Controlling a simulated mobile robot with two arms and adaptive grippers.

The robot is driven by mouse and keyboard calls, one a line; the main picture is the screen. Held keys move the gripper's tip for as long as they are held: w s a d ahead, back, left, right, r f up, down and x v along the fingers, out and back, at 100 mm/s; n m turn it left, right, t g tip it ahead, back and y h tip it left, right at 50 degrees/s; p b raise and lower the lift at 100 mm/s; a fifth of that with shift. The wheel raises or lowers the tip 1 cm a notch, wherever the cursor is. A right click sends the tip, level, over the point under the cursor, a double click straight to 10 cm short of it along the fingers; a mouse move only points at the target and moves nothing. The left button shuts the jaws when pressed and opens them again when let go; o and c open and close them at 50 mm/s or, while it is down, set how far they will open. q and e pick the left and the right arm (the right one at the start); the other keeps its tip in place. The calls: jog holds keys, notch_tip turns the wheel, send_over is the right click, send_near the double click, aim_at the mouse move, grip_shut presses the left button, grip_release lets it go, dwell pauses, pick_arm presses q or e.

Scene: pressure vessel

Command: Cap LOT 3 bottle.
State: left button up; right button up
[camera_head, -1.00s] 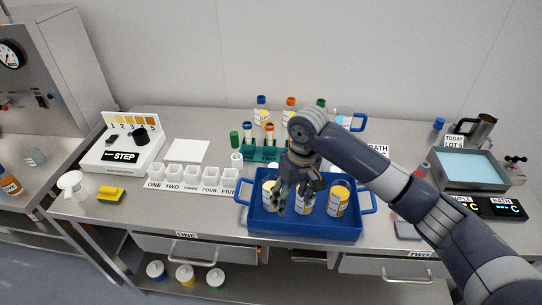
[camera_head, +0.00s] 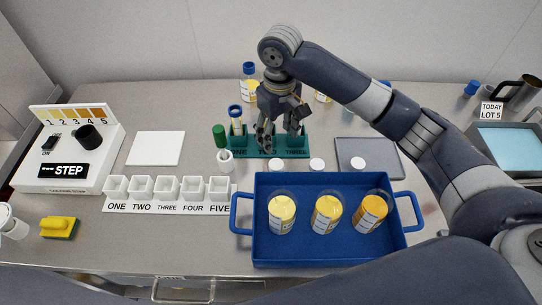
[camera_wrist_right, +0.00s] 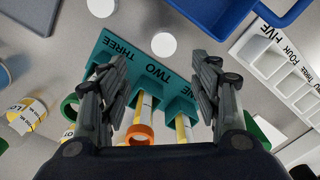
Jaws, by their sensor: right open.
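Three bottles with yellow-to-orange contents stand upright in the blue tray: left (camera_head: 282,213), middle (camera_head: 327,214) and right (camera_head: 370,212). They appear uncapped; their lot labels are too small to read. My right gripper (camera_head: 282,140) is over the teal rack (camera_head: 247,146), just behind the caps. In the wrist view the gripper (camera_wrist_right: 160,95) is open, with a white cap (camera_wrist_right: 164,45) beyond its fingertips and orange-ringed tube (camera_wrist_right: 140,134) below. My left gripper is out of view.
A row of small white cups (camera_head: 168,190) lies left of the tray. A STEP device (camera_head: 68,165) is at far left, a yellow sponge (camera_head: 60,227) in front of it. A grey mat (camera_head: 382,152) is behind the tray's right side. Bottles (camera_head: 250,85) stand at the back.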

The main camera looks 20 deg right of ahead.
jog(key=p, duration=0.1)
send_over(276, 164)
jog(key=f, duration=0.5)
jog(key=shift+w+d+f, duration=0.15)
jog(key=shift+w+d, duration=0.1)
jog(key=shift+w, duration=0.1)
jog(key=shift+f, duration=0.1)
jog(key=shift+s+f, duration=0.1)
jog(key=shift+f, duration=0.05)
jog(key=f, duration=0.1)
jog(key=f+p, duration=0.1)
jog(key=f, duration=0.1)
jog(key=f+p, duration=0.1)
jog(key=shift+s+a+f, duration=0.2)
jog(key=shift+s+f, duration=0.05)
jog(key=shift+f, duration=0.25)
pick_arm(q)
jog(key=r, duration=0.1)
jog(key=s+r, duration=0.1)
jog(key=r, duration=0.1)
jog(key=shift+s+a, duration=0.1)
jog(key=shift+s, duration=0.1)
